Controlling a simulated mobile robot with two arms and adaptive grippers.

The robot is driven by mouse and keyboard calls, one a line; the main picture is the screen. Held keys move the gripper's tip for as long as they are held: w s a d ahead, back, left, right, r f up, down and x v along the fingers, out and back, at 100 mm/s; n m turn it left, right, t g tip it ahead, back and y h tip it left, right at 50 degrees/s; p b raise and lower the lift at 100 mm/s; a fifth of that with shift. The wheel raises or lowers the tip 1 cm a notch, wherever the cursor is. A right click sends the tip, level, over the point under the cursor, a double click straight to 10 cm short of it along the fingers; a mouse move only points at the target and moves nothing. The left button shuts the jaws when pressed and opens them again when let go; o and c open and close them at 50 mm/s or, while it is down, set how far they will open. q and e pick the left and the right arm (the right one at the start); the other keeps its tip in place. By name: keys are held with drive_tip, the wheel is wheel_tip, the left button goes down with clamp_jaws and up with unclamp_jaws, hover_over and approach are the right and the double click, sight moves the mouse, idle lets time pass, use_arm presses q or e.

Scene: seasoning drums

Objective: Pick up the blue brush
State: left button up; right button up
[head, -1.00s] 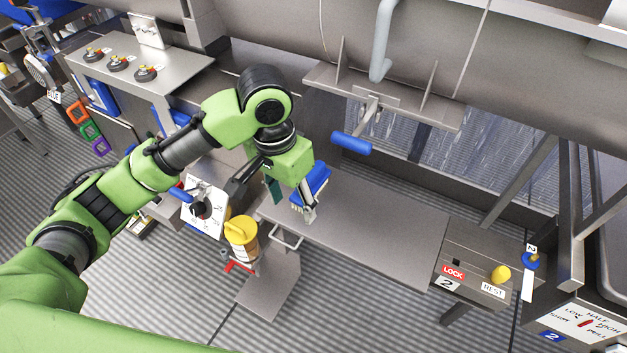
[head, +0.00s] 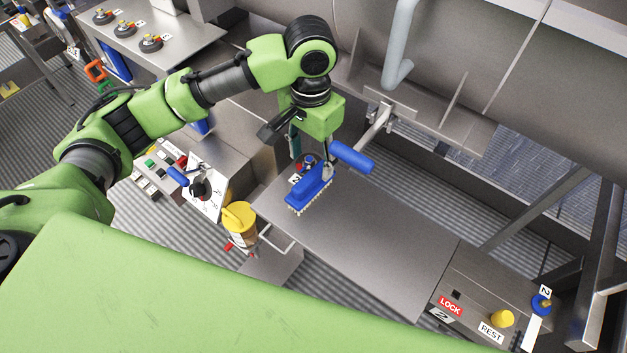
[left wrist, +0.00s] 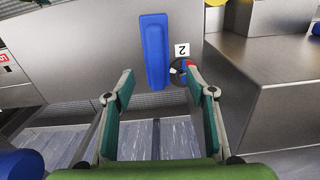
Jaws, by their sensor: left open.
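The blue brush (head: 308,195) has a blue back and pale bristles. It lies near the left end of the grey metal table (head: 375,235). In the left wrist view the long blue brush (left wrist: 155,50) lies ahead, beyond the fingertips and roughly in line with the gap between them. My left gripper (head: 311,167) is open and empty, just behind the brush in the head view. Its two green-padded fingers (left wrist: 160,76) are spread wide in the left wrist view. I cannot tell whether a fingertip touches the brush. My right gripper is not in view.
A blue lever handle (head: 352,157) stands close right of my left gripper. A black knob with a "2" label (left wrist: 181,68) sits beside the brush. A yellow-lidded container (head: 239,218) is left of the table. The table's middle and right are clear.

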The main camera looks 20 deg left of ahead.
sight(312, 171)
use_arm(q)
wheel_tip(312, 171, down, 4)
drive_tip(key=shift+s+r, duration=0.1)
drive_tip(key=shift+s, duration=0.05)
drive_tip(key=shift+f, duration=0.55)
drive_tip(key=f, duration=0.1)
drive_tip(key=f+p, duration=0.1)
drive_tip(key=f, duration=0.1)
drive_tip(key=shift+s+d+f, duration=0.2)
drive_tip(key=shift+f, duration=0.1)
drive_tip(key=shift+w+f+p, duration=0.1)
drive_tip(key=shift+f+p, duration=0.2)
drive_tip(key=shift+f, duration=0.2)
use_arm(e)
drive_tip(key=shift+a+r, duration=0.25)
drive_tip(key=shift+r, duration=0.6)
use_arm(q)
drive_tip(key=c, duration=1.3)
